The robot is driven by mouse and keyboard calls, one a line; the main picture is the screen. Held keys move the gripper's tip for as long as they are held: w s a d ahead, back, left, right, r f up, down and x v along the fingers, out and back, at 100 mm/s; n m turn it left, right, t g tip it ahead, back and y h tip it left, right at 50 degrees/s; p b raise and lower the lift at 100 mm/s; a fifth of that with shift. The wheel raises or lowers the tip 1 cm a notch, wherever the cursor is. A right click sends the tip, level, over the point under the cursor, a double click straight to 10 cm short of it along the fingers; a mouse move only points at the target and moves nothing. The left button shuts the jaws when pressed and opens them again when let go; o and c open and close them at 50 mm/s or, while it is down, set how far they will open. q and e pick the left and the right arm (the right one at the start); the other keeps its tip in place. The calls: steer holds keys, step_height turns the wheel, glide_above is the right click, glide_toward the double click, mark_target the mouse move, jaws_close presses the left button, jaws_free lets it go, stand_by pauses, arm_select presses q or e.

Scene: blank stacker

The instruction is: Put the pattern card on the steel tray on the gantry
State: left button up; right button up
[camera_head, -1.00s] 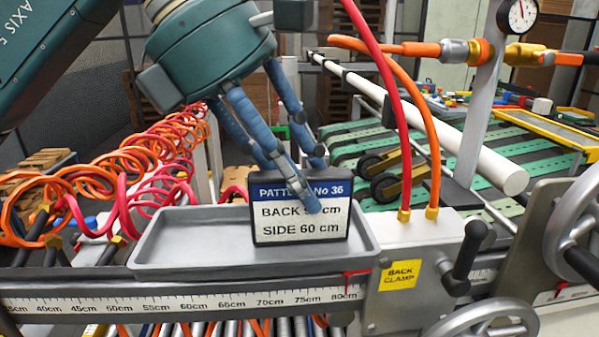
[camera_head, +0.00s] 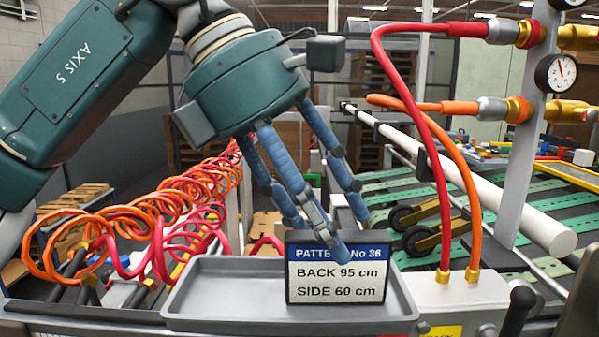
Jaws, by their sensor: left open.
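The pattern card (camera_head: 336,281) is a dark-framed plate with a blue header reading "PATTERN No 36" and white lines "BACK 95 cm" and "SIDE 60 cm". It stands upright at the right end of the grey steel tray (camera_head: 225,292). My left gripper (camera_head: 335,235) comes down from above with blue fingers. The fingers are open; one fingertip overlaps the card's top edge and the others show behind it. I cannot tell whether any finger touches the card. My right gripper is not in view.
A red hose (camera_head: 437,190) and an orange hose (camera_head: 470,200) rise just right of the tray. Coiled orange and red hoses (camera_head: 150,230) lie to the left. A pressure gauge (camera_head: 556,74) and post stand at the right. A green slatted conveyor (camera_head: 400,190) runs behind.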

arm_select(q)
steer(key=v, duration=1)
steer(key=shift+f, duration=0.1)
